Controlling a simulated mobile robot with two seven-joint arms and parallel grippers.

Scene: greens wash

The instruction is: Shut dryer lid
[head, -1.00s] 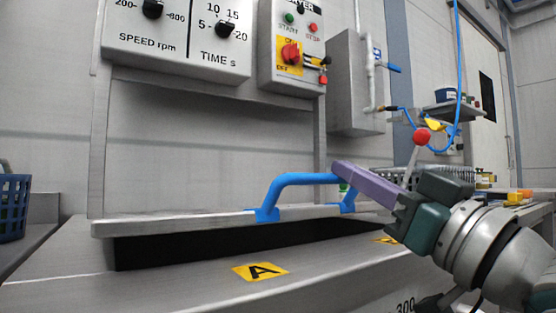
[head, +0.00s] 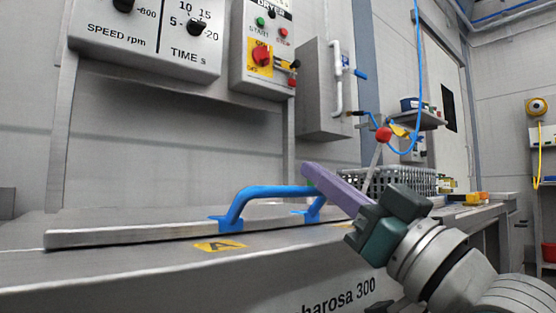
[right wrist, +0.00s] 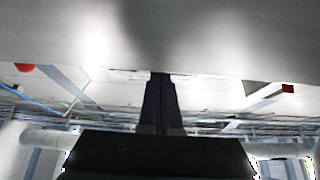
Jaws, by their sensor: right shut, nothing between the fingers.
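The dryer lid (head: 130,235) is a flat grey metal panel with a blue bar handle (head: 265,191). In the head view it lies flat on the dryer top (head: 120,272), and no dark opening shows under its front edge. My right gripper (head: 312,172) has purple fingers and is shut and empty. Its fingertips are at the right end of the handle; I cannot tell whether they touch it. In the right wrist view the dark fingers (right wrist: 161,95) are together, pointing at a blurred grey surface. My left gripper is not in view.
Behind the lid stand a speed and time panel (head: 150,40) and a dryer control box (head: 262,50) with a red switch. A grey basket (head: 400,180) sits at the right, beside a lever with a red knob (head: 383,134).

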